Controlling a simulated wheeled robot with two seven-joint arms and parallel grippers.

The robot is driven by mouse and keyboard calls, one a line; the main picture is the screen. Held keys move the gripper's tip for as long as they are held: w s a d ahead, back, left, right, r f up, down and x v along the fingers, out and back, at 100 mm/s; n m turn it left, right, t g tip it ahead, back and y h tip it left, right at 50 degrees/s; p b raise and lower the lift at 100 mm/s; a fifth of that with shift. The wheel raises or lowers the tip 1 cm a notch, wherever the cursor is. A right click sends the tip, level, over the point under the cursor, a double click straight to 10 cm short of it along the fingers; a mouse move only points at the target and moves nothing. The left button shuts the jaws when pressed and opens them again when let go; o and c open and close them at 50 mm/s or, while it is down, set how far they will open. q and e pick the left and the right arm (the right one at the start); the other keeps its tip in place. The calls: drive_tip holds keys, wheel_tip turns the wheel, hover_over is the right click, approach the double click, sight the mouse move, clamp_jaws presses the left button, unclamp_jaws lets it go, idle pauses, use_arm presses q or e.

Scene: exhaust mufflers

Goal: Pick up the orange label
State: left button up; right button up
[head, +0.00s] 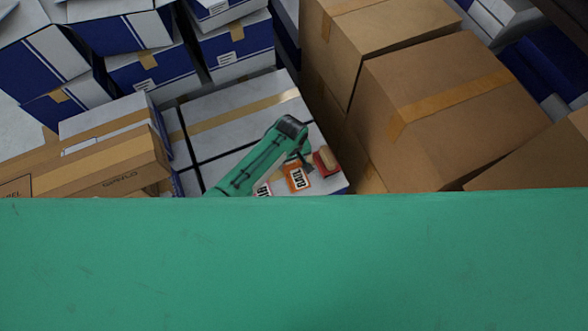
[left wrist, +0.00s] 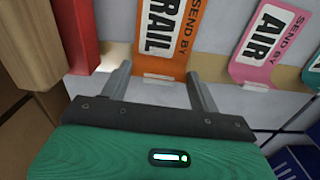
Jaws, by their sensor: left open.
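The orange label (head: 297,178) lies on the white box top near its front right corner, with RAIL in black on white. In the left wrist view the orange label (left wrist: 182,42) stands upright in the picture, its lower end just beyond the fingertips. My left gripper (head: 304,161) is at the label in the head view. In the wrist view the left gripper (left wrist: 158,76) is open, its two fingers apart, one toward each side of the label's lower end. Nothing is held between them. I cannot tell whether they touch the label. My right gripper is not in view.
A pink AIR label (left wrist: 268,42) is right of the orange one in the wrist view. A red item (left wrist: 82,38) and a wooden block (left wrist: 36,40) are at its left. Brown cartons (head: 440,105) rise close on the right; blue-white boxes (head: 150,70) stand at the left.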

use_arm(q)
drive_tip(key=c, duration=1.1)
drive_tip(key=shift+o, duration=0.2)
drive_tip(key=shift+r, duration=0.1)
